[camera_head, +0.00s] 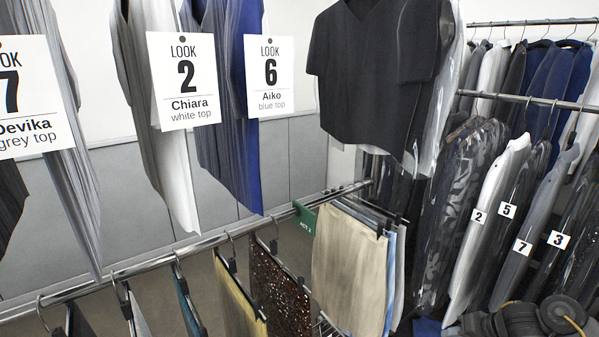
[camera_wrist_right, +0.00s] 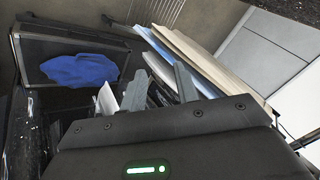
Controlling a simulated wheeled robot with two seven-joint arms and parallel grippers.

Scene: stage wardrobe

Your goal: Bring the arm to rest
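My right gripper (camera_wrist_right: 158,88) shows in the right wrist view with its two grey fingers apart and nothing visible held between them. It is near hanging clothes, with beige and light blue garments (camera_wrist_right: 205,62) just beyond the fingers. In the head view, dark rounded parts at the bottom right look like my right arm (camera_head: 530,318); its gripper does not show there. My left arm and gripper are in neither view.
A chrome rail (camera_head: 215,240) with hanging bottoms (camera_head: 350,265) crosses the front. Tagged tops (camera_head: 228,80) hang above. Bagged, numbered garments (camera_head: 490,200) crowd the right. A blue cloth (camera_wrist_right: 80,70) lies in a dark-framed bin (camera_wrist_right: 30,62).

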